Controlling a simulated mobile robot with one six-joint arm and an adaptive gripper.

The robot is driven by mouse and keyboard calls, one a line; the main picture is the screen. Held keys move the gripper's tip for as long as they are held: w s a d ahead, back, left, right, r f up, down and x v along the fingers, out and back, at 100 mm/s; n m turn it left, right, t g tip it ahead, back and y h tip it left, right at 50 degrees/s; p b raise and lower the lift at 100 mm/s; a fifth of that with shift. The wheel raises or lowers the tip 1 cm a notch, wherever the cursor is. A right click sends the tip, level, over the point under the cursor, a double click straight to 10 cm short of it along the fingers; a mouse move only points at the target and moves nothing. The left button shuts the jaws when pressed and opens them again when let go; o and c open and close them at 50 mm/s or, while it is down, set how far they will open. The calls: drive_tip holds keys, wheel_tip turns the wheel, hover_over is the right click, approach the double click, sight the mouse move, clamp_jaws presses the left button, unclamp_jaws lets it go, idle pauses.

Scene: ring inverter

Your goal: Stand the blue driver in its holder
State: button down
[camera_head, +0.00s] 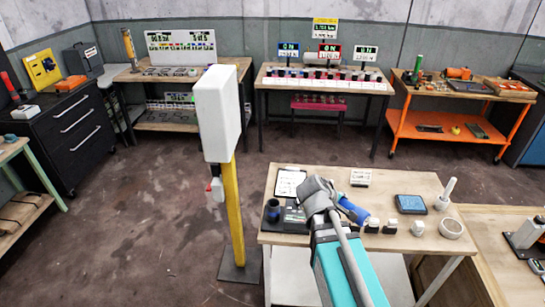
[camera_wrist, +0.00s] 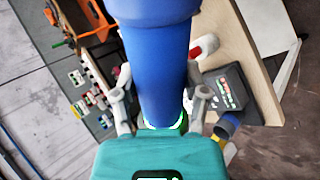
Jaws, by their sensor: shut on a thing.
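The blue driver (camera_head: 352,210) is a thick blue cylinder, lying slanted above the wooden worktable in the head view. It fills the upper middle of the wrist view (camera_wrist: 158,60). My gripper (camera_wrist: 160,108) is shut on it, with a grey finger on each side. In the head view my gripper (camera_head: 335,203) hides part of the driver. I cannot see whether the driver touches anything below.
The worktable (camera_head: 400,180) also bears a clipboard (camera_head: 290,183), small dark-topped jars (camera_head: 372,226), a blue device (camera_head: 410,204), a white bowl (camera_head: 451,228) and a pestle-like white rod (camera_head: 447,190). A yellow post (camera_head: 233,210) stands left of the table.

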drive_tip(key=w+a+n, duration=0.1)
drive_tip(key=w+a+n+b, duration=0.1)
drive_tip(key=w+n, duration=0.1)
drive_tip(key=w+a+n+h, duration=0.1)
drive_tip(key=w+a, duration=0.1)
drive_tip(key=shift+w+f+n+t+b, duration=0.2)
drive_tip(key=shift+f+n+t+b, duration=0.1)
drive_tip(key=shift+f+b, duration=0.1)
drive_tip(key=w+a+n+h, duration=0.1)
drive_tip(key=a+n, duration=0.1)
drive_tip(key=w+a+r+n+t+b, duration=0.1)
drive_tip(key=w+a+n, duration=0.1)
drive_tip(key=shift+w+r+h, duration=0.1)
drive_tip(key=shift+w+h, duration=0.2)
drive_tip(key=shift+h, duration=0.1)
drive_tip(key=w+a+r+n+t+h+b, duration=0.1)
drive_tip(key=w+a+r+n+t+b, duration=0.1)
drive_tip(key=a, duration=0.5)
drive_tip(key=w+a+r+n+t+h+b, duration=0.2)
drive_tip(key=w+a+r+n+t, duration=0.1)
drive_tip(key=a+n, duration=0.4)
drive_tip(key=shift+w+a+r, duration=0.2)
drive_tip(key=shift+w+r, duration=0.1)
drive_tip(key=shift+w, duration=0.55)
wheel_tip(320, 180, down, 16)
drive_tip(key=b, duration=1.6)
drive_tip(key=shift+f, duration=0.25)
drive_tip(key=shift+f+b, duration=0.2)
drive_tip(key=shift+b, duration=0.15)
unclamp_jaws()
